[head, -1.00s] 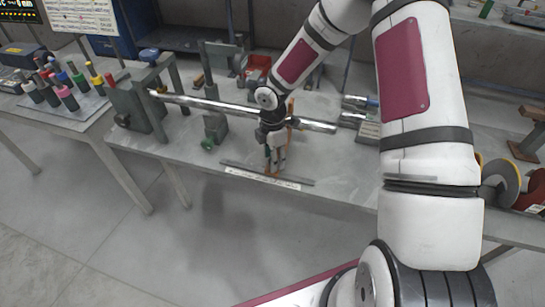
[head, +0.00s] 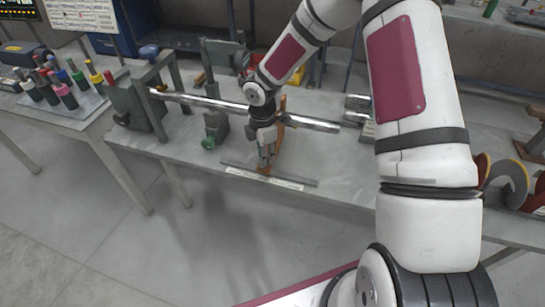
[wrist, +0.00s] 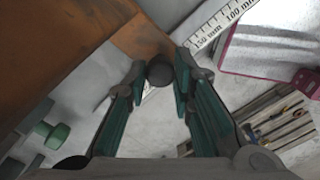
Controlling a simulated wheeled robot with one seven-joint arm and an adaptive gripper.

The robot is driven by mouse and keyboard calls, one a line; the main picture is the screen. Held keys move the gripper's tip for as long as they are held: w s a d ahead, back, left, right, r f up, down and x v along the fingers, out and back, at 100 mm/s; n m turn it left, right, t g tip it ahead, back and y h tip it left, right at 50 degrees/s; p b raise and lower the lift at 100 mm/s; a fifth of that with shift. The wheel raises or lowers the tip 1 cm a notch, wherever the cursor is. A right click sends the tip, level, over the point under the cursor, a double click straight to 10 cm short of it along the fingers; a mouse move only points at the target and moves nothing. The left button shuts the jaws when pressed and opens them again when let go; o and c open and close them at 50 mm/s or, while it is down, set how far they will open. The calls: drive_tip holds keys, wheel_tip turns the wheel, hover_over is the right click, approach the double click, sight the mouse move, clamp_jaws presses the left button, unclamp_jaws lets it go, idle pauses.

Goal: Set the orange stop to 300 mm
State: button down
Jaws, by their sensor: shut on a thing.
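The orange stop (head: 281,135) stands on the bench at the steel bar (head: 220,106), with its foot by the scale strip (head: 290,183). In the wrist view the rusty orange body of the stop (wrist: 60,45) fills the upper left. My gripper (head: 265,158) is in front of the stop. In the wrist view my gripper (wrist: 160,82) has its fingers closed around a dark round knob (wrist: 160,72) beside the orange body. The scale (wrist: 215,25) shows 150 mm and 100 mm marks at the top. Where the stop stands on the scale cannot be read.
A grey upright stand with a green knob (head: 211,139) supports the bar to the left. A larger grey bracket (head: 140,108) holds the bar's left end. Coloured cylinders (head: 65,92) stand on the left table. Discs (head: 505,180) stand at the right.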

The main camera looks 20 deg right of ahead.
drive_tip(key=w+a+b, duration=0.1)
drive_tip(key=w+a, duration=0.1)
drive_tip(key=a, duration=0.1)
drive_tip(key=w+a+b, duration=0.2)
drive_tip(key=a, duration=0.1)
drive_tip(key=w+a+b, duration=0.1)
drive_tip(key=w+a, duration=0.1)
drive_tip(key=a, duration=0.1)
drive_tip(key=shift+w+f+b, duration=0.1)
drive_tip(key=shift+w+b, duration=0.25)
drive_tip(key=shift+b, duration=0.05)
drive_tip(key=shift+w+a, duration=0.25)
drive_tip(key=shift+a, duration=0.25)
drive_tip(key=c, duration=1.4)
unclamp_jaws()
drive_tip(key=shift+o, duration=0.2)
drive_tip(key=shift+d+r, duration=0.1)
drive_tip(key=shift+r, duration=0.25)
wheel_tip(320, 180, up, 12)
drive_tip(key=shift+f, duration=0.25)
